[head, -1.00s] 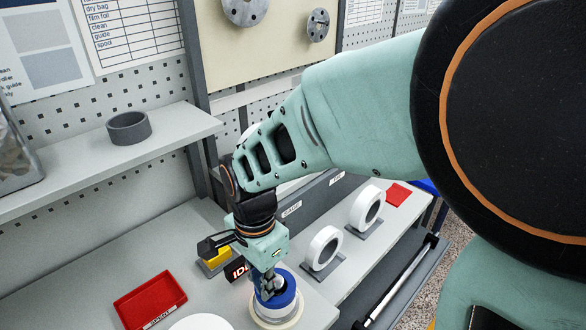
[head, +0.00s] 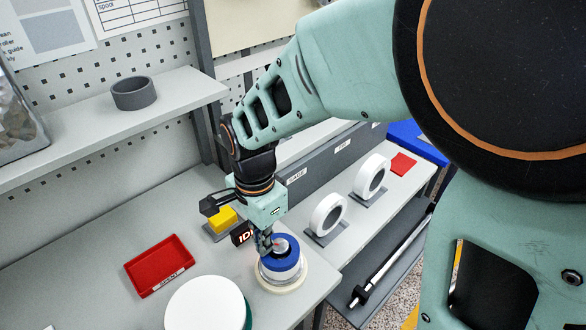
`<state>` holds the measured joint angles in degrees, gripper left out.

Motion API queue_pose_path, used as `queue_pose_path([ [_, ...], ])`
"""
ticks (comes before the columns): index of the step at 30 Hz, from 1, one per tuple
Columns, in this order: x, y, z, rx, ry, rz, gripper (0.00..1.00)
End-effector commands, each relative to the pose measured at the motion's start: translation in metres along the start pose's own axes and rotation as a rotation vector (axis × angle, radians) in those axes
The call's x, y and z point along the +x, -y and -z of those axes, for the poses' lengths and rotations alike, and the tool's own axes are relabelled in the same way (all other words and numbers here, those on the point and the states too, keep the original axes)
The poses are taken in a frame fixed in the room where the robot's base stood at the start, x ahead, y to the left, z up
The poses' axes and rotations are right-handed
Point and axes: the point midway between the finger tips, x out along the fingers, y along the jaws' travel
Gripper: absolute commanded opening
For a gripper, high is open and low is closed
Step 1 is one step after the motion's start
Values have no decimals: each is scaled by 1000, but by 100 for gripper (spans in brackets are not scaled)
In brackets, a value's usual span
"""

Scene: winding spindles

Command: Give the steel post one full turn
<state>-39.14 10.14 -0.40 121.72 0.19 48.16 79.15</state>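The steel post (head: 282,246) shows as a short grey round top in the middle of a blue ring (head: 284,262). The blue ring sits on a white body above a cream round base (head: 284,287) near the bench's front edge. My gripper (head: 266,247) points down at the left side of the post's top. Its fingers are small and dark here and partly overlap the blue ring's left side. I cannot tell whether they touch the post or how far apart they are.
A lit display (head: 242,233) and a yellow block (head: 223,219) stand just behind my gripper. A red tray (head: 160,266) and a large white-topped round thing (head: 205,306) are to the left. White rings (head: 328,214) stand on holders to the right.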

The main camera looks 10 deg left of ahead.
Motion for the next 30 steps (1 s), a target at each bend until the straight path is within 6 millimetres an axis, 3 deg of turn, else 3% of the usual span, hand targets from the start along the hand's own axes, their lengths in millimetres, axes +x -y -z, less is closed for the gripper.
queue_pose_path([
  [8, -5, 3, -2, 1, -5, 3, 0],
  [23, -60, 3, -5, -1, -2, 1, 0],
  [30, -61, 3, -5, -1, -1, 0, 0],
])
